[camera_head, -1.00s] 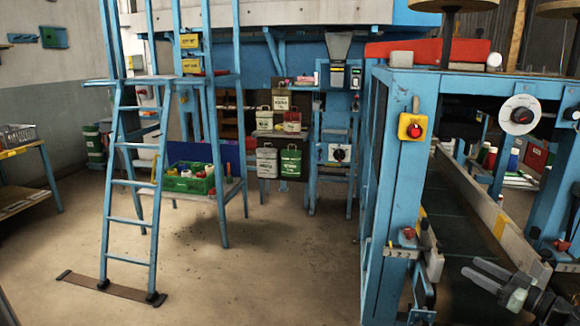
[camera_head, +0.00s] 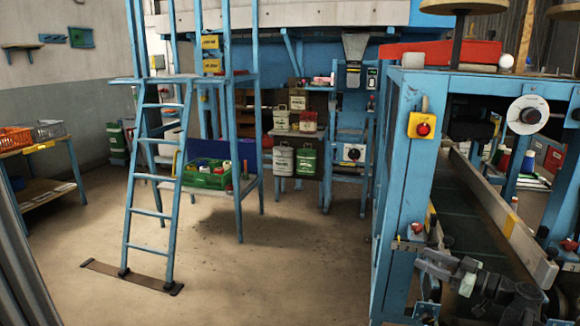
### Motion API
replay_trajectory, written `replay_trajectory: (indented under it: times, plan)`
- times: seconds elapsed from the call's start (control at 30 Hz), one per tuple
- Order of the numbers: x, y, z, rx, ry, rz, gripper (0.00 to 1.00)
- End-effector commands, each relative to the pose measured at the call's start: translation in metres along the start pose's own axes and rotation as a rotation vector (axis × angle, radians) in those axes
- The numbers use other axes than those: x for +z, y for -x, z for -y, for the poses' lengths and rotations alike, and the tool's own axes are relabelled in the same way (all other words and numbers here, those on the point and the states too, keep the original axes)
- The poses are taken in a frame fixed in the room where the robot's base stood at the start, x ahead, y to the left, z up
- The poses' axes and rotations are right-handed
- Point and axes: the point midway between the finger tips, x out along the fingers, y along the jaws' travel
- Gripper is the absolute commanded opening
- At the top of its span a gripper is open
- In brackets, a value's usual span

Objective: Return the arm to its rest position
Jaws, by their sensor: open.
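My arm shows at the lower right of the head view, in front of the blue machine frame (camera_head: 398,190) and its conveyor. My gripper (camera_head: 430,266) is at the arm's left end, pointing left, close in the picture to the frame's front post. Its jaws are apart and I see nothing held between them. The dark jaws partly blend with the machine parts behind, so I cannot tell whether they touch the post.
A red-knobbed yellow switch box (camera_head: 422,125) is on the front post. The dark conveyor belt (camera_head: 470,215) runs behind my arm. A blue ladder (camera_head: 155,195) stands left, near a green crate (camera_head: 207,174). The concrete floor (camera_head: 270,270) between ladder and machine is clear.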

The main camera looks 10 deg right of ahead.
Motion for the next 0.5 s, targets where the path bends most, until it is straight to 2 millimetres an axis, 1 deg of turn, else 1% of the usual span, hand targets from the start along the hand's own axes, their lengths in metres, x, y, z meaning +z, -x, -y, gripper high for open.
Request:
replay_trajectory:
  times: [0.03, 0.07, 0.1, 0.17, 0.2, 0.27, 0.3, 0.37, 0.4, 0.47, 0.5]
  plan:
    - [0.002, -0.025, 0.013, -0.043, 0.001, 0.009, 0.51]
    - [0.004, -0.041, 0.021, -0.07, 0.001, 0.019, 0.51]
    - [0.008, -0.063, 0.034, -0.109, 0.003, 0.036, 0.51]
    - [0.017, -0.1, 0.06, -0.178, 0.009, 0.074, 0.51]
    - [0.025, -0.126, 0.08, -0.23, 0.012, 0.108, 0.51]
    - [0.04, -0.164, 0.116, -0.31, 0.008, 0.175, 0.51]
    - [0.051, -0.186, 0.141, -0.361, -0.002, 0.227, 0.51]
    - [0.07, -0.216, 0.18, -0.433, -0.017, 0.321, 0.51]
    - [0.084, -0.232, 0.207, -0.476, -0.031, 0.391, 0.51]
    - [0.104, -0.252, 0.246, -0.528, -0.053, 0.505, 0.51]
    - [0.118, -0.261, 0.269, -0.552, -0.066, 0.585, 0.51]
